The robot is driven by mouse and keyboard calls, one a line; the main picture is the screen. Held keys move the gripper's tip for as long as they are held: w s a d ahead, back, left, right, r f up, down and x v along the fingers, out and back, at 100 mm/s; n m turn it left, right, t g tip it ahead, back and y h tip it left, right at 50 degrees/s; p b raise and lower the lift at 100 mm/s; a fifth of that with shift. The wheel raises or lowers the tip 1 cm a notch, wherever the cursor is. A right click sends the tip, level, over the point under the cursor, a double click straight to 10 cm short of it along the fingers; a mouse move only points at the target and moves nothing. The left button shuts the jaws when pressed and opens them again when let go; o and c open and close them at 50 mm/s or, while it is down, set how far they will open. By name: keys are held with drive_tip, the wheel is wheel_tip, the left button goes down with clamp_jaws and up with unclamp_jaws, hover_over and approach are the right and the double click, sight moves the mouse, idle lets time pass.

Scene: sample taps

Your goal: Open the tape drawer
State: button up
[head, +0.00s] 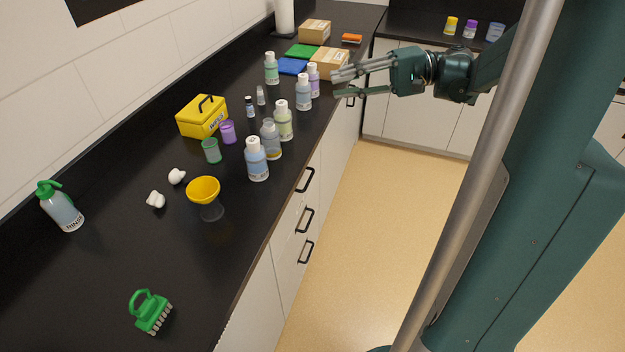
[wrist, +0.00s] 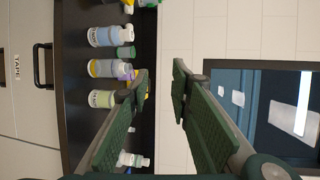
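The tape drawer (wrist: 18,95) shows at the left edge of the wrist view, which is turned sideways. Its white front bears a TAPE label (wrist: 17,66) and a black bar handle (wrist: 41,66). The drawer looks shut. In the head view no label can be read on the drawer fronts, so I cannot tell which one it is. My gripper (head: 336,84) is open and empty, beside the far part of the counter's front edge. In the wrist view the two fingers (wrist: 160,80) stand well apart, and the handle lies to their left, not between them.
Several bottles (head: 257,160) stand along the edge of the black counter (head: 110,270). Three black handles (head: 305,180) show on the near cabinet fronts. A cardboard box (head: 330,62) sits near my gripper. The tan floor (head: 370,240) in front is clear.

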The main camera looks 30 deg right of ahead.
wheel_tip(320, 180, down, 33)
idle(0.5)
drive_tip(key=b+x, duration=0.2)
drive_tip(key=x, duration=0.5)
drive_tip(key=shift+w+a, duration=0.2)
drive_tip(key=shift+a, duration=0.15)
drive_tip(key=shift+c, duration=0.6)
clamp_jaws()
